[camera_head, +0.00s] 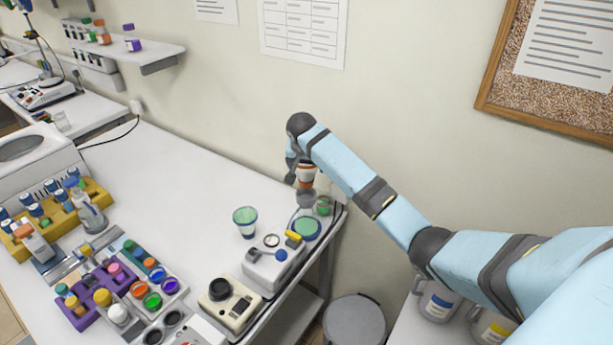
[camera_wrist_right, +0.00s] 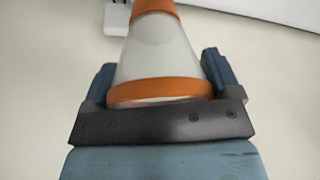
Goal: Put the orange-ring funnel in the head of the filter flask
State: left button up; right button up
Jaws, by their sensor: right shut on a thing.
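My right gripper (camera_head: 297,168) is shut on the orange-ring funnel (camera_head: 306,175) near the table's far right corner. In the right wrist view, the funnel's pale cone (camera_wrist_right: 158,52) sits between the fingers (camera_wrist_right: 157,88). Its wide orange rim is close to the palm, and the narrow end with another orange band points away. A grey see-through vessel (camera_head: 306,199) is just under the funnel in the head view; I cannot tell if they touch. A clear conical flask (camera_head: 90,216) stands at the left; I cannot tell which vessel is the filter flask. My left gripper is not in view.
A green-rimmed cup (camera_head: 245,221) stands mid-table, and a small green-marked jar (camera_head: 324,205) is by the right edge. A white device (camera_head: 262,272) and a cream meter (camera_head: 229,311) are nearer. Colourful racks (camera_head: 85,308) crowd the left. The table's back middle is clear.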

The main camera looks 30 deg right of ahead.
aim_at(307, 179)
jog(key=shift+f, duration=0.7)
notch_tip(307, 179, down, 4)
jog(key=shift+r+p, duration=0.25)
jog(key=shift+p, duration=0.15)
jog(key=shift+f, duration=0.3)
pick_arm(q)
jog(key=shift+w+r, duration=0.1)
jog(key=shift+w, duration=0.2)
pick_arm(e)
jog(key=shift+f, duration=0.15)
